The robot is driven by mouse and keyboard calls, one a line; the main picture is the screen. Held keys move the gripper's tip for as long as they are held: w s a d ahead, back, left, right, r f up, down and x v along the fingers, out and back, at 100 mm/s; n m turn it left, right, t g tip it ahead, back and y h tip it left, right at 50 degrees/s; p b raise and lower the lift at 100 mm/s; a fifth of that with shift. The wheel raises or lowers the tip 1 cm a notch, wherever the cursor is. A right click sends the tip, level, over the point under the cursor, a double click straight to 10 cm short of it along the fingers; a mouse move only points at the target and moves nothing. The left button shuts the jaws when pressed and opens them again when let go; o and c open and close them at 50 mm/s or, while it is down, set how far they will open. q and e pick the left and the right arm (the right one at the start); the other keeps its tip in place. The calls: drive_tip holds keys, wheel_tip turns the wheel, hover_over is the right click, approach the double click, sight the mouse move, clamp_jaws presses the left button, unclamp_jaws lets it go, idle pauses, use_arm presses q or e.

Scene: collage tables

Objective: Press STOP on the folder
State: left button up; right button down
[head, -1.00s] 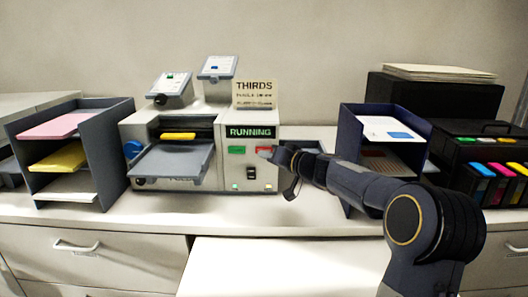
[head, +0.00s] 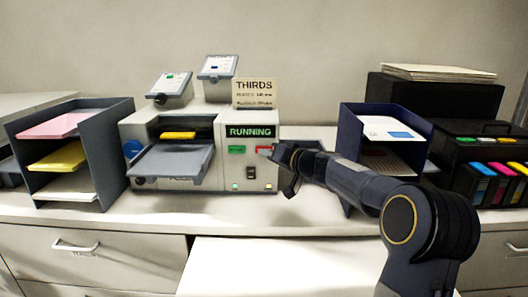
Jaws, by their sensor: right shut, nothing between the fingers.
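The folder (head: 205,122) is a pale grey machine standing on the counter, with a grey tray at its front. Its display (head: 251,132) reads RUNNING in green on black. Below the display are a green button (head: 237,150) and a red button (head: 262,149), the red one partly hidden by my fingers. My right gripper (head: 273,153) is shut and empty, its tips at the right edge of the red button. I cannot tell whether they touch it. My left gripper is not in view.
A grey paper rack (head: 88,158) with pink, yellow and white sheets stands left of the folder. A navy rack (head: 347,150) stands behind my right arm. A black case with coloured cartridges (head: 481,170) is at far right. A THIRDS sign (head: 255,93) stands on the folder.

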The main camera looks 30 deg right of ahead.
drive_tip(key=shift+w+d, duration=0.25)
drive_tip(key=shift+w, duration=0.15)
idle(0.5)
drive_tip(key=shift+s, duration=0.1)
drive_tip(key=shift+s+a+b, duration=0.45)
drive_tip(key=shift+s+b, duration=0.2)
drive_tip(key=shift+b, duration=0.25)
drive_tip(key=s+a+b, duration=0.1)
drive_tip(key=s+b, duration=0.1)
drive_tip(key=s, duration=0.1)
drive_tip(key=s+a+b, duration=0.1)
drive_tip(key=shift+s+a, duration=0.15)
drive_tip(key=shift+a, duration=0.15)
idle(0.8)
